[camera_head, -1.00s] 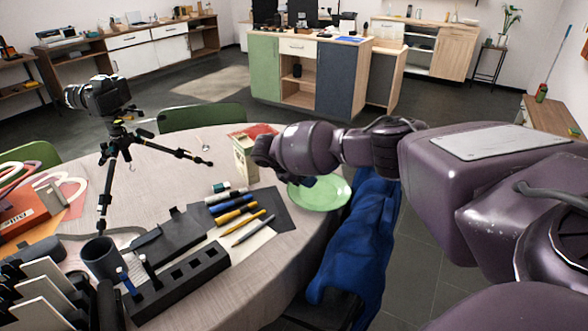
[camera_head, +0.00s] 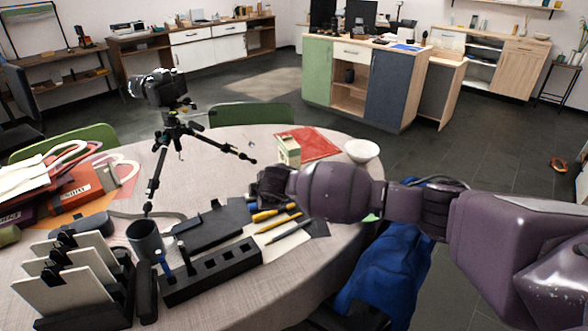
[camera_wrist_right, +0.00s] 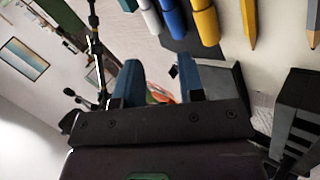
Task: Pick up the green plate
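The green plate (camera_head: 371,218) lies at the right edge of the round table. Only a sliver of it shows in the head view; my right arm hides the rest. My right gripper (camera_head: 272,185) hangs over the table to the left of the plate, above the pens and near the small carton. In the right wrist view its two blue fingers (camera_wrist_right: 160,66) stand apart with nothing held between them. The plate cannot be made out in the wrist view. My left gripper is not in view.
A carton (camera_head: 288,150), a red sheet (camera_head: 308,143) and a white bowl (camera_head: 361,151) sit behind my arm. Pens (camera_head: 277,217) and a black holder (camera_head: 212,272) lie in front. A camera tripod (camera_head: 172,130) stands left. Blue cloth (camera_head: 392,270) is beside the table's right edge.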

